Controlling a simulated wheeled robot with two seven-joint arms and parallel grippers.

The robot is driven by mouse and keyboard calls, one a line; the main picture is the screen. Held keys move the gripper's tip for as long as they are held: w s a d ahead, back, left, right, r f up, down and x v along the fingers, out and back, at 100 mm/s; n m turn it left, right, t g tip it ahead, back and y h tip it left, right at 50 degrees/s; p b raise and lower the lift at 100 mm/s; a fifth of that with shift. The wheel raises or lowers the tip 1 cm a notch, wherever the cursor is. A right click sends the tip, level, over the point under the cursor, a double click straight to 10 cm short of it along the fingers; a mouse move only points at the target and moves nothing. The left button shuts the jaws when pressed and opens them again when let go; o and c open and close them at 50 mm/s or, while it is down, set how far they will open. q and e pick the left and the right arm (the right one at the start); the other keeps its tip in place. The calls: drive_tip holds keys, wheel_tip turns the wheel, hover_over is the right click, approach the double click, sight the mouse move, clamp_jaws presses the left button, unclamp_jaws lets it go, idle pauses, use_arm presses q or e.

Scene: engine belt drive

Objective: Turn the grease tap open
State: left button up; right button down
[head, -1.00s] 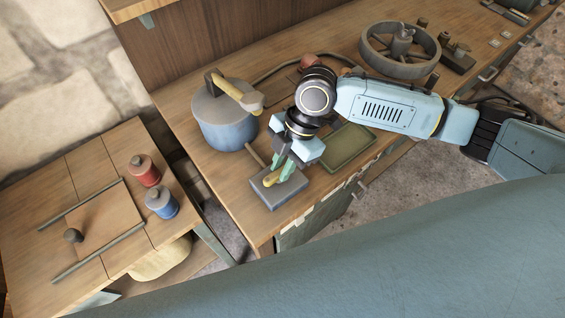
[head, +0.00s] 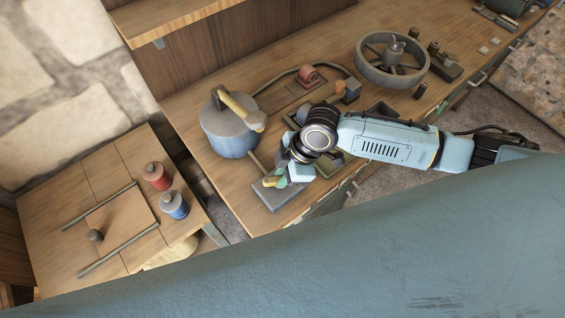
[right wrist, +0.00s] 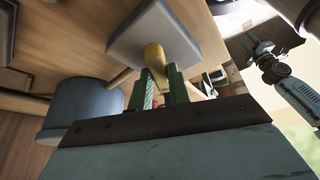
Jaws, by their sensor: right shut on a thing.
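The grease tap shows as a grey block (head: 281,197) at the near left corner of the workbench, with a yellow handle (head: 268,182) on it. In the right wrist view the yellow handle (right wrist: 154,56) stands out from the pale block (right wrist: 150,27). My right gripper (head: 277,181) is at the block, its green fingers shut on the handle. The fingers (right wrist: 160,88) hide part of the handle in the right wrist view. My left gripper (right wrist: 258,47) shows small at the upper right of the right wrist view, away from the tap; its jaw state is unclear.
A blue-grey pot (head: 228,135) with a wooden-handled tool on its lid stands left of my right wrist. A red part (head: 307,77) and a large spoked wheel (head: 391,60) are farther back. Red (head: 157,176) and blue (head: 174,204) canisters stand on the lower side table.

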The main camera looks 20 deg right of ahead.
drive_tip(key=m+p, duration=0.1)
drive_tip(key=m+t+p, duration=0.1)
drive_tip(key=p, duration=0.1)
drive_tip(key=m+p, duration=0.1)
drive_tip(key=shift+s+a+r+m, duration=0.1)
drive_tip(key=shift+s+r+m, duration=0.15)
drive_tip(key=shift+m, duration=0.15)
drive_tip(key=shift+f+m+t+h+p, duration=0.1)
drive_tip(key=shift+m+t+h+p, duration=0.35)
drive_tip(key=shift+m+p, duration=0.5)
drive_tip(key=m+t, duration=0.1)
drive_tip(key=m, duration=0.1)
drive_tip(key=shift+s+a+f+m+h, duration=0.1)
drive_tip(key=shift+m+h, duration=0.15)
drive_tip(key=shift+m, duration=0.1)
drive_tip(key=shift+a+m+t+h, duration=0.1)
drive_tip(key=shift+m+t+h, duration=0.2)
drive_tip(key=shift+m, duration=0.7)
drive_tip(key=shift+a+m+t+h, duration=0.15)
drive_tip(key=shift+m+h, duration=0.25)
drive_tip(key=shift+m, duration=0.6)
drive_tip(key=shift+d, duration=0.15)
drive_tip(key=c, duration=1.3)
unclamp_jaws()
drive_tip(key=shift+s, duration=0.1)
